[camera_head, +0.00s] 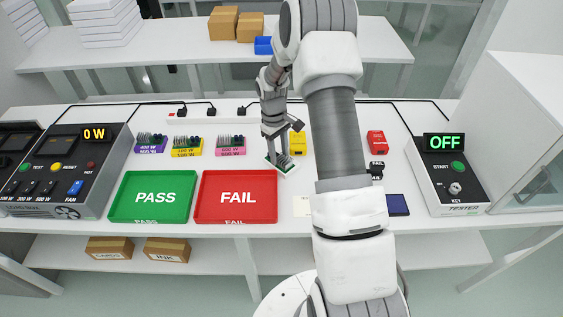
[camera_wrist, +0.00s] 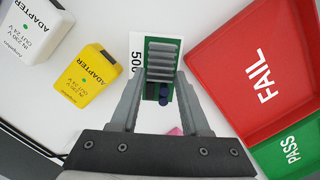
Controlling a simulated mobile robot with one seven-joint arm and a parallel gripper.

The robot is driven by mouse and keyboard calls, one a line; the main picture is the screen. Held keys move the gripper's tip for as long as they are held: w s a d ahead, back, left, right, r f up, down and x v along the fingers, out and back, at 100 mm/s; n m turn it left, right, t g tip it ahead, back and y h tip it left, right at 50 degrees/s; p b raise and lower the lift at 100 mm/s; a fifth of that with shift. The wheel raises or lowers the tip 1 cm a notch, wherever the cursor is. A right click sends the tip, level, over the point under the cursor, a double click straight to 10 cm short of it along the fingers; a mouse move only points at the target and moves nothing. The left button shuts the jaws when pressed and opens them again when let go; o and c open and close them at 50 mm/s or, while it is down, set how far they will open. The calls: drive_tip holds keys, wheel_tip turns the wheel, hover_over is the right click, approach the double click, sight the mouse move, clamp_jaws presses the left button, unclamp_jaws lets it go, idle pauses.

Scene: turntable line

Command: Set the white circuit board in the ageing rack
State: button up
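The white circuit board (camera_head: 288,171) is at the table's middle, right of the red FAIL tray, a green board with a grey finned block on a white base. In the wrist view the white circuit board (camera_wrist: 163,52) shows "500" on its base. My gripper (camera_wrist: 162,84) points down over it, one finger on each side of the finned block; I cannot tell whether they press on it. In the head view my gripper (camera_head: 279,152) hides part of the board. I cannot make out a rack marked for ageing.
The PASS tray (camera_head: 152,213) and FAIL tray (camera_head: 237,213) lie left of the board. Purple (camera_head: 150,149), yellow (camera_head: 187,153) and pink (camera_head: 230,151) boards stand behind them. A yellow adapter (camera_head: 298,144) is close right. A load unit (camera_head: 88,195) and tester (camera_head: 464,208) flank the table.

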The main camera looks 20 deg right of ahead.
clamp_jaws()
drive_tip(key=shift+r, duration=0.1)
